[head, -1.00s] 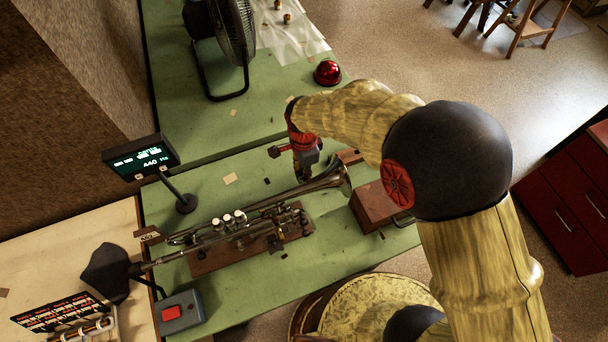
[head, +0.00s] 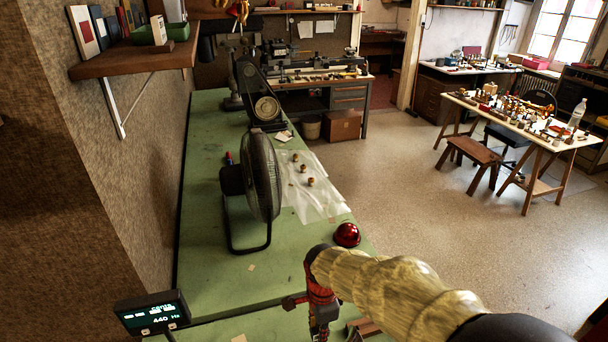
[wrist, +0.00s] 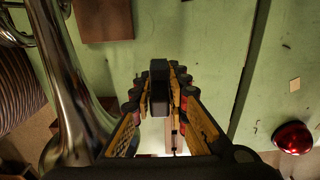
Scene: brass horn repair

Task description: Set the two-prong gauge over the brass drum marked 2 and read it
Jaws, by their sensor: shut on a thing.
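My gripper (head: 320,325) is at the bottom of the head view, over the near part of the green bench, and is partly cut off by the frame edge. In the wrist view my gripper (wrist: 160,95) is shut on a dark, blocky thing (wrist: 158,78), which I take to be the two-prong gauge. Its prongs and any reading cannot be made out.
A black fan (head: 262,180) stands left of the sheet. A red dome (head: 347,235) sits at the bench's right edge, between my gripper and the sheet. A tuner display (head: 152,313) is at lower left. A brass horn (wrist: 75,90) lies left in the wrist view.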

